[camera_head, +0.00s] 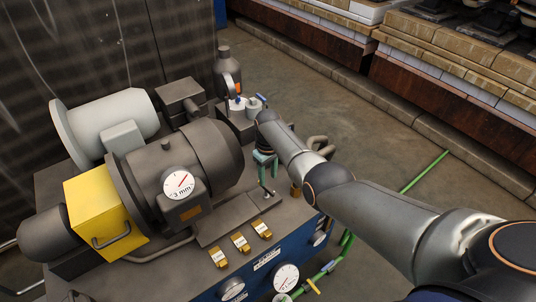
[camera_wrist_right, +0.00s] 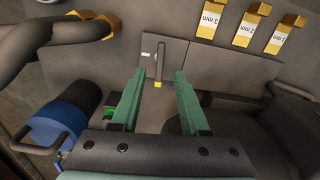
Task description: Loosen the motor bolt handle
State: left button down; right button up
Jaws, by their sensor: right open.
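In the head view, the handle (camera_head: 267,191) shows small on the machine's grey top, just below the gripper. My right gripper (camera_head: 265,165) has green fingers and is open and empty. In the wrist view, its fingertips (camera_wrist_right: 159,75) lie on either side of the handle in the picture, with a gap on both sides. I see no contact. My left gripper is in neither view.
The grey motor (camera_head: 180,165) with a round dial (camera_head: 178,185) stands left of the handle. Yellow tags (camera_head: 240,242) marked in mm line the plate's front. A yellow box (camera_head: 95,212) sits at left. A blue panel (camera_head: 258,272) with gauges forms the front. Pipes (camera_head: 318,146) lie behind my arm.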

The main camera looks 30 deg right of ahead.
aim_at(268, 188)
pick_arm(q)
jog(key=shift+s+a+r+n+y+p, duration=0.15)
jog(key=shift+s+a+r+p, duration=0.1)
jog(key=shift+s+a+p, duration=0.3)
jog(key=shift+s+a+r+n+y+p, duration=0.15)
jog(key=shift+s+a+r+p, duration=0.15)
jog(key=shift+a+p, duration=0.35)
pick_arm(e)
notch_tip(268, 188, up, 7)
